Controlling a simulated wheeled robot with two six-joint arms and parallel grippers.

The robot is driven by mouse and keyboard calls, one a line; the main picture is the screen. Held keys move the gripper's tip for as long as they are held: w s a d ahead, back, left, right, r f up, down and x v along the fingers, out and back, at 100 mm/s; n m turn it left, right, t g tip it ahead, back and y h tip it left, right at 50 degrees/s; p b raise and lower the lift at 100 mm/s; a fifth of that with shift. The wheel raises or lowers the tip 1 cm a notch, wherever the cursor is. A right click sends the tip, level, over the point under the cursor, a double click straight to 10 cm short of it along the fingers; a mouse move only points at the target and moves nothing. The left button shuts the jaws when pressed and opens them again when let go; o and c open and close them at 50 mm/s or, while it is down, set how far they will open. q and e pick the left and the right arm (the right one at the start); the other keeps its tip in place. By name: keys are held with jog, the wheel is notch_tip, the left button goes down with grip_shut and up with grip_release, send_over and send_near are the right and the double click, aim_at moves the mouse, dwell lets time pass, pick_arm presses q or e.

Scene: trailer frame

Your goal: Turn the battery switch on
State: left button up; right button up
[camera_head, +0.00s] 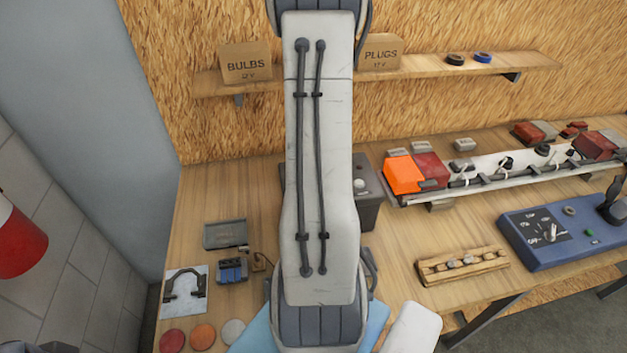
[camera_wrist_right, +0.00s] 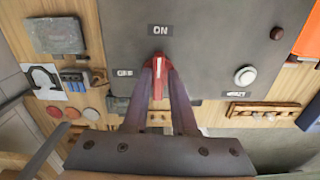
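The battery switch has a red handle (camera_wrist_right: 158,75) on a dark grey panel (camera_wrist_right: 210,50) in the right wrist view. The handle points up toward the ON label (camera_wrist_right: 160,30); the OFF label (camera_wrist_right: 125,73) is to its left. My right gripper (camera_wrist_right: 159,70) has its two fingers closed in on either side of the handle, and they appear to touch it. In the head view the grey switch box (camera_head: 368,205) shows only at its right side, behind my white arm link, and the handle is hidden. My left gripper is not in view.
An orange and red lamp (camera_head: 404,172) on a light bar stands right of the box. A wooden rack (camera_head: 462,265) and a blue control panel (camera_head: 560,235) lie farther right. A grey tray (camera_head: 225,234) and blue connector (camera_head: 232,270) lie left. A shelf (camera_head: 430,70) runs above.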

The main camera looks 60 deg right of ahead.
jog(key=shift+o, duration=1.3)
jog(key=shift+a, duration=0.1)
jog(key=shift+r, duration=0.1)
notch_tip(320, 180, up, 6)
jog(key=p, duration=0.5)
jog(key=shift+p, duration=0.4)
